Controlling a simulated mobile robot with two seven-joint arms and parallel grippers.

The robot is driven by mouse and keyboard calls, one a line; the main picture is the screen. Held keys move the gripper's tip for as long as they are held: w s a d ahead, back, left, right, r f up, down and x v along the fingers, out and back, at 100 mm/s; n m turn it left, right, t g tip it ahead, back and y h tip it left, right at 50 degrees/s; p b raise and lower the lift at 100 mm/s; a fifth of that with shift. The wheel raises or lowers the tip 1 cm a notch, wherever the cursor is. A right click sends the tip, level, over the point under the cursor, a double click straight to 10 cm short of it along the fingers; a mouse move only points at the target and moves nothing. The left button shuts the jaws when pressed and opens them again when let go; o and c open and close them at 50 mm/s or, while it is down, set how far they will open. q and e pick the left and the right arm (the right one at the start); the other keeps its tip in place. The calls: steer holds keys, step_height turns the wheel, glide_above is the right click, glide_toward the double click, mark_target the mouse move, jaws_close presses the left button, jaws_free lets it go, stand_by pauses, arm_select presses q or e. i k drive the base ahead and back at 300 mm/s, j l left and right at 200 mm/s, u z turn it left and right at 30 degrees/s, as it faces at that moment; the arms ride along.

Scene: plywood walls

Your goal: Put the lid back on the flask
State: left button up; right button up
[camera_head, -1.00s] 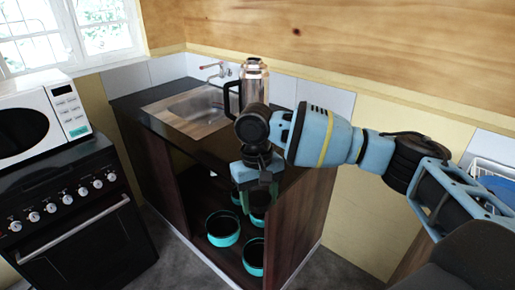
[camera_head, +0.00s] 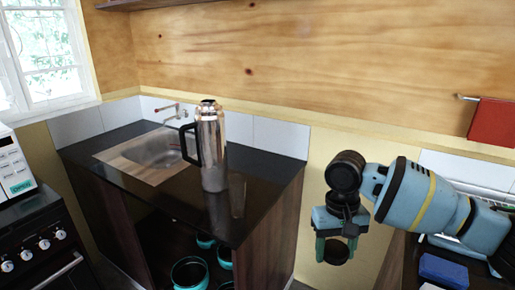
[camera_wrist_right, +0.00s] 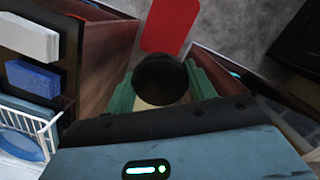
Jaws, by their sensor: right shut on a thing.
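The flask (camera_head: 212,155) is a tall coppery metal cylinder with a black handle on its left side. It stands upright on the dark counter beside the sink, with a narrow dark neck on top. My right gripper (camera_head: 336,249) hangs in front of the wall, to the right of the flask and lower than it. Its green fingers are shut on a round black lid (camera_head: 337,254). In the right wrist view the lid (camera_wrist_right: 162,79) shows as a dark disc between the fingers. My left gripper is in neither view.
The dark counter (camera_head: 262,170) is clear right of the flask; the sink (camera_head: 155,152) is to its left. Teal-rimmed pots (camera_head: 189,272) stand in the open shelf below. At right are a blue block (camera_head: 443,270), a white rack (camera_wrist_right: 35,132) and a red towel (camera_head: 492,122).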

mark_target(209, 127)
steer(key=i+j+z, duration=0.1)
steer(key=j+z, duration=0.15)
steer(key=z, duration=0.2)
steer(key=j+z, duration=0.25)
steer(key=z, duration=0.25)
steer(key=j+z, duration=0.5)
steer(key=j, duration=0.25)
steer(key=j+z, duration=0.1)
steer(key=j, duration=0.6)
steer(key=k+j+z, duration=0.1)
steer(key=j, duration=0.6)
